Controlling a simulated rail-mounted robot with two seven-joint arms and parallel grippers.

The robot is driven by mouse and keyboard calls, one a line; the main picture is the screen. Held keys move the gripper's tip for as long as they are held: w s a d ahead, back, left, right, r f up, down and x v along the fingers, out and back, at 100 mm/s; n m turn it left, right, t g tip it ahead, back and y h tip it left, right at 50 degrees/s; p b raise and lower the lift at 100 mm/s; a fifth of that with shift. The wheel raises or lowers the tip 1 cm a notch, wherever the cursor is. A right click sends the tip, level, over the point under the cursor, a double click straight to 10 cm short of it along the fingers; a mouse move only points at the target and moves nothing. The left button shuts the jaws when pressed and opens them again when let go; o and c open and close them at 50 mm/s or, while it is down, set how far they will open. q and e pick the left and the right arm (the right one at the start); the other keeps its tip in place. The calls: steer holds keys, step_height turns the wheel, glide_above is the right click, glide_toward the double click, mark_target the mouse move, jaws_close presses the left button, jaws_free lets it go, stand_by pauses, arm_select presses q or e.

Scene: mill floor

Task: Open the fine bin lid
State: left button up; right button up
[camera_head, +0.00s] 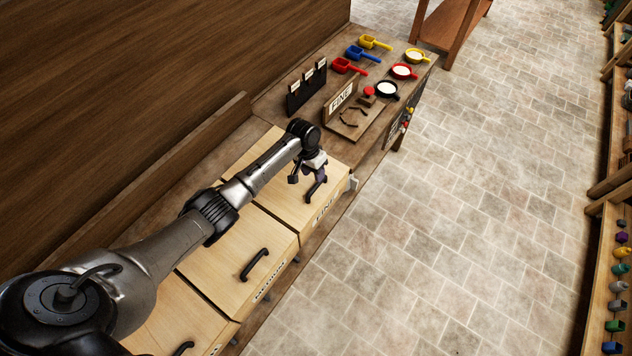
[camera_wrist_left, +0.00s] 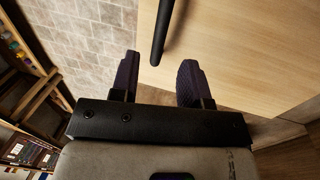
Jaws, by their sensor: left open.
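The fine bin (camera_head: 326,207) is the farthest of the light wooden bins along the wall, with FINE on its front. Its lid (camera_head: 268,193) lies shut. My left gripper (camera_head: 317,189) is above the front part of this lid, open and empty. In the left wrist view the lid's black handle (camera_wrist_left: 162,32) lies ahead of my open fingers (camera_wrist_left: 159,72), with its near end in line with the gap between them. I cannot tell how far the handle is from the fingertips. My right gripper is not in view.
The medium bin (camera_head: 240,265) with its black handle (camera_head: 255,265) is nearer, and another bin (camera_head: 180,318) is nearer still. The stone floor (camera_head: 450,220) is clear.

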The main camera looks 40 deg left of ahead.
mark_target(317, 184)
arm_select(q)
steer(key=shift+d+f+b, duration=0.1)
steer(key=shift+d+f, duration=0.05)
steer(key=shift+f, duration=0.75)
steer(key=shift+d+f+b, duration=0.1)
steer(key=shift+d+f, duration=0.1)
steer(key=shift+f, duration=0.7)
steer(key=shift+d+f+b, duration=0.1)
steer(key=shift+d+f, duration=0.05)
steer(key=shift+f, duration=0.75)
jaws_close()
